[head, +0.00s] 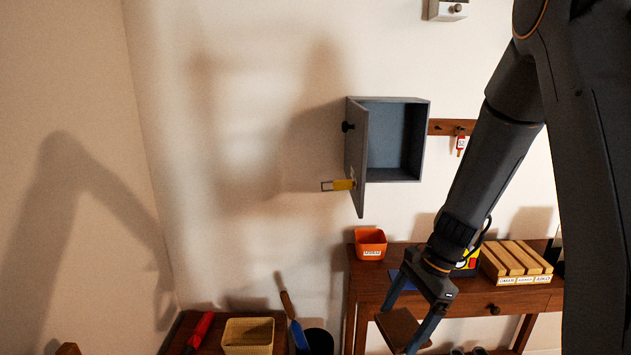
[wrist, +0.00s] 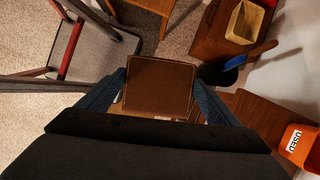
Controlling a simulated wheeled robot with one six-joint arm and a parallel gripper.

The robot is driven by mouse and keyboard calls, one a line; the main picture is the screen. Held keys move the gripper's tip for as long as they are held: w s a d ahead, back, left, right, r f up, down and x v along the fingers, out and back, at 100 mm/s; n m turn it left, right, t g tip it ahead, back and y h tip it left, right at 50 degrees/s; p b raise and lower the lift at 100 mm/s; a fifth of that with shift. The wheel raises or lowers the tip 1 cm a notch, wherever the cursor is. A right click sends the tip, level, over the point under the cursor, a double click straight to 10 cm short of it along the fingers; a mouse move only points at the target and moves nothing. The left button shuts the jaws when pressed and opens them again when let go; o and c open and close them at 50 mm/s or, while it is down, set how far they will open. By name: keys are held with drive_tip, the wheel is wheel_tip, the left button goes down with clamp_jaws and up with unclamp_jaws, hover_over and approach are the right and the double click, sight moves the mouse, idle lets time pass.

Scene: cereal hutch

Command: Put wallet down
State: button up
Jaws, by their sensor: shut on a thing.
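The brown wallet (head: 400,328) is held between the fingers of my gripper (head: 408,309), in front of the wooden table. In the wrist view the wallet (wrist: 158,86) sits flat between the two blue-grey fingertips of my gripper (wrist: 158,92), which are shut on its left and right sides. The wooden table (head: 362,292) has a drawer front with a dark knob. In the wrist view the held wallet is left of the table edge, and part of the floor shows beyond it.
An orange bin (head: 370,244) stands at the table's left end, and a slotted wooden rack (head: 516,262) stands at its right. An open grey cabinet (head: 417,140) hangs above. A tan basket (head: 248,336) and a red item (head: 201,328) sit on a lower surface at left.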

drive_tip(key=shift+w+a+f+n+g, duration=0.15)
drive_tip(key=shift+f+n+g, duration=0.35)
drive_tip(key=shift+f+n, duration=0.5)
wheel_tip(320, 180, down, 10)
drive_tip(key=w+n+g+h, duration=0.2)
drive_tip(key=n+h, duration=0.2)
drive_tip(key=n, duration=0.9)
drive_tip(key=shift+w+d+r, duration=0.15)
drive_tip(key=shift+d+r, duration=0.1)
drive_tip(key=shift+d, duration=0.05)
drive_tip(key=shift+r, duration=0.1)
